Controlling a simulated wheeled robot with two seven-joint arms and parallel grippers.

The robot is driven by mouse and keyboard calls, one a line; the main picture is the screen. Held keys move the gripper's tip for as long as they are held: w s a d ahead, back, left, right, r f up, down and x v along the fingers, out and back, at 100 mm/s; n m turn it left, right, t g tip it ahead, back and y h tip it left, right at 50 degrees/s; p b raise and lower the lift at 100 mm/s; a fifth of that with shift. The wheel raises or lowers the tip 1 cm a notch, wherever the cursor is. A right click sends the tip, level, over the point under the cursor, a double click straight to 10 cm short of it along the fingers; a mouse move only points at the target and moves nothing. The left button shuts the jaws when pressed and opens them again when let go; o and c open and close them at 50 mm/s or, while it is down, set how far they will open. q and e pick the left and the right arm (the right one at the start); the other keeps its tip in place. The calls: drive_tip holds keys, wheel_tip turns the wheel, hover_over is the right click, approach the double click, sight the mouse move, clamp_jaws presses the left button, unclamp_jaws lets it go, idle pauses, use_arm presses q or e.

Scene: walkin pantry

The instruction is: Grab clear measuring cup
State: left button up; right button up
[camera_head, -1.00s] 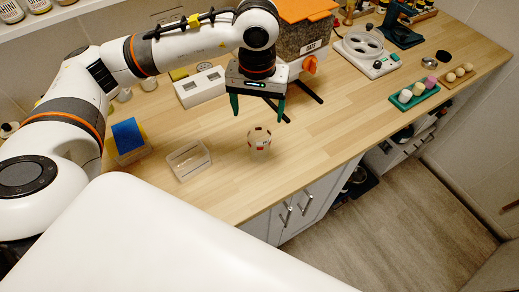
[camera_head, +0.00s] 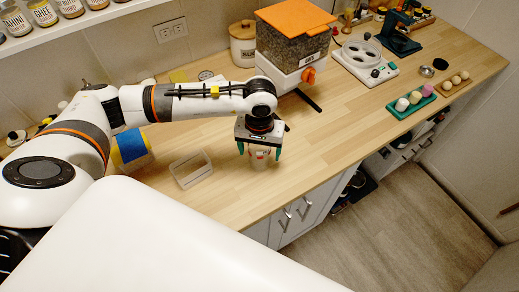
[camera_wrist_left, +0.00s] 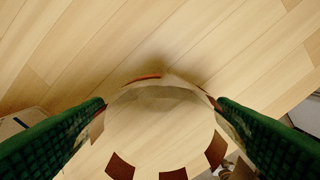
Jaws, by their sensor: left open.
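The clear measuring cup (camera_head: 258,160), with red marks on its side, stands upright on the wooden counter. My left gripper (camera_head: 259,152) is over it, pointing down, with its green fingers on either side of the cup. In the left wrist view the cup (camera_wrist_left: 160,125) shows its round rim and red-brown marks between the two green fingers of the left gripper (camera_wrist_left: 160,118). The fingers are open around the cup; whether they touch its wall I cannot tell. The gripper body hides the cup's upper part in the head view. My right gripper is not in view.
A clear rectangular container (camera_head: 191,169) stands left of the cup. A blue sponge (camera_head: 131,145) in a holder is further left. A grain dispenser with an orange lid (camera_head: 294,40) stands behind. A green tray (camera_head: 411,102) is at right. The counter right of the cup is clear.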

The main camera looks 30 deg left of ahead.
use_arm(q)
drive_tip(key=shift+f, duration=0.65)
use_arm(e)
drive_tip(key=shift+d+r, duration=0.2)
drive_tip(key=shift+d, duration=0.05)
use_arm(q)
drive_tip(key=c, duration=1.1)
drive_tip(key=shift+o, duration=0.2)
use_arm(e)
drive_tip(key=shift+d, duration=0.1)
